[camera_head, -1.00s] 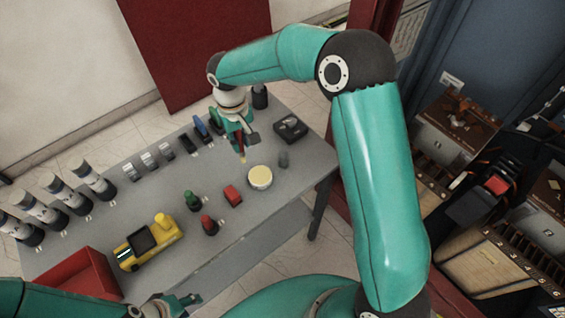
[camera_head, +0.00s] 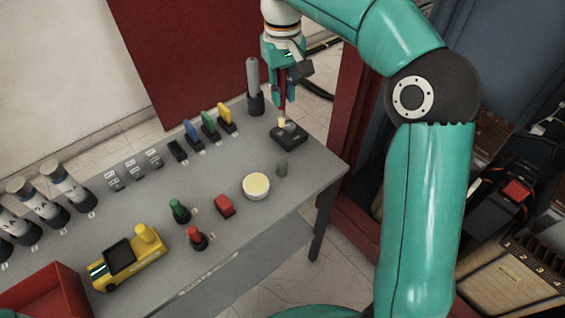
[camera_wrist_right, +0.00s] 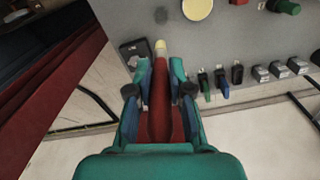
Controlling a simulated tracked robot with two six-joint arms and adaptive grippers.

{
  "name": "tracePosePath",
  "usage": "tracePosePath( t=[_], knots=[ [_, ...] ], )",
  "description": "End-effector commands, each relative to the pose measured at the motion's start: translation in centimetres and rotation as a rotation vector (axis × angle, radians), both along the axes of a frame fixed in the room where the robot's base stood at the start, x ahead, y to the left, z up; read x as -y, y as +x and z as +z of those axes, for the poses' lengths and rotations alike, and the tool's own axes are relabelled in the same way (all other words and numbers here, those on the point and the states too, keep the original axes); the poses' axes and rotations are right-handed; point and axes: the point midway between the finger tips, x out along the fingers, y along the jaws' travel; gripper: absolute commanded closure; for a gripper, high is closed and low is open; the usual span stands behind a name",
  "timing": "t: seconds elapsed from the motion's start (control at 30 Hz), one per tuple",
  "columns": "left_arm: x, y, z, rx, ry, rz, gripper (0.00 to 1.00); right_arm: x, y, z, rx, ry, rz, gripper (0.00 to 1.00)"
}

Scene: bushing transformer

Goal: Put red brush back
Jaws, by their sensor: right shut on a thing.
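My right gripper (camera_head: 287,78) is shut on the red brush (camera_head: 282,98), which hangs upright with its pale tip down. The tip is at or just above the black square holder (camera_head: 291,136) on the table's far right corner. I cannot tell whether it touches or has entered it. My left gripper is out of view.
A red panel stands behind.

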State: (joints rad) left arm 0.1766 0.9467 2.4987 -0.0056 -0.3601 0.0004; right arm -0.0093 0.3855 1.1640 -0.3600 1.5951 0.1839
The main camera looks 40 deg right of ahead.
Motion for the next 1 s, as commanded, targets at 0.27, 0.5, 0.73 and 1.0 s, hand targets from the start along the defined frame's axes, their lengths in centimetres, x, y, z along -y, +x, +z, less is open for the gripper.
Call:
tracePosePath(
  t=[0.27,0.5,0.73,1.0],
  knots=[
    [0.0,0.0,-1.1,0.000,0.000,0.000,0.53,0.0,-0.2,-7.4,-0.007,0.000,0.000,1.00],
    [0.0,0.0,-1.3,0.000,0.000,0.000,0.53,0.0,-0.1,-12.6,-0.004,0.000,0.000,1.00],
    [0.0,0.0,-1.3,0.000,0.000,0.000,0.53,0.0,0.0,-14.3,-0.001,0.000,-0.001,1.00],
    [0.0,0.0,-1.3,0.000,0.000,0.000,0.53,0.1,-0.1,-17.8,-0.003,0.000,-0.001,1.00]
  ],
)
